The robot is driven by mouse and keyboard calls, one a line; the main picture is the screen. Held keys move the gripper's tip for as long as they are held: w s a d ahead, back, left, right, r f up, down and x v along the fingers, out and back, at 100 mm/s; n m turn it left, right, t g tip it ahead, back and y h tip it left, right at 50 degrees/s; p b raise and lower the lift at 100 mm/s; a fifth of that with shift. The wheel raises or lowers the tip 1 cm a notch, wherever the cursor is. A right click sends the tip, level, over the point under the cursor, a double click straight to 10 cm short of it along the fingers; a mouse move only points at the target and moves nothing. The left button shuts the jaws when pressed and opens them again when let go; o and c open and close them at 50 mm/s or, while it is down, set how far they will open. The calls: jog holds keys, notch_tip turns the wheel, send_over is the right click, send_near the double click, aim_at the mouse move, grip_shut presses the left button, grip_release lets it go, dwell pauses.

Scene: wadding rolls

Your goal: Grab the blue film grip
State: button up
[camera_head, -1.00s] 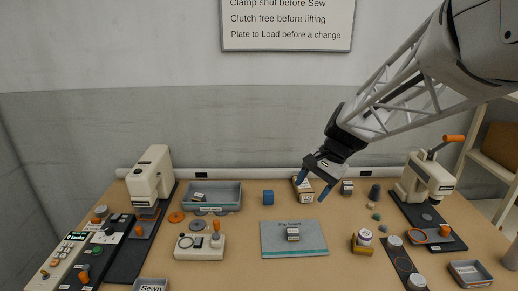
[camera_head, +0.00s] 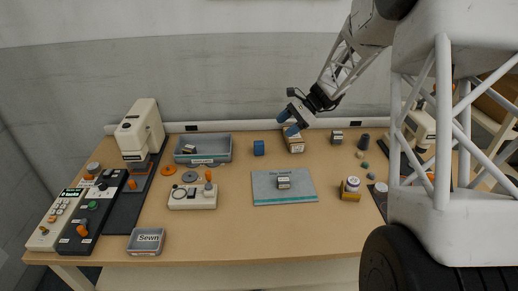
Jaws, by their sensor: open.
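A small blue block (camera_head: 258,148) stands upright on the table, right of the grey tray. It is the only loose, plainly blue piece I see; the picture is too small to show whether it is a film grip. My gripper (camera_head: 287,124) is open, with blue fingertips and nothing visible between them. In the picture it is up and to the right of the blue block and apart from it. Its lower fingertip overlaps the top of a small tan box (camera_head: 297,146) with a white label; I cannot tell whether they touch.
The grey tray (camera_head: 229,151) is left of the block. A grey-blue mat (camera_head: 265,191) with a small labelled piece (camera_head: 283,183) lies in front. A white machine (camera_head: 140,128) stands at left. Bare table surrounds the block's front.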

aim_at(259, 148)
jog(key=w+f+m+y, duration=0.1)
jog(key=w+f, duration=0.3)
jog(key=w+d+f+m+y, duration=0.1)
jog(key=w+f+m, duration=0.1)
jog(key=w+f, duration=0.2)
jog(key=w+d+f+m+y, duration=0.1)
jog(key=w+f, duration=0.3)
jog(key=shift+w+f+t+y, duration=0.3)
jog(key=shift+w+f+t, duration=0.05)
jog(key=shift+t, duration=0.05)
jog(key=shift+a, duration=0.1)
jog(key=shift+x, duration=3.35)
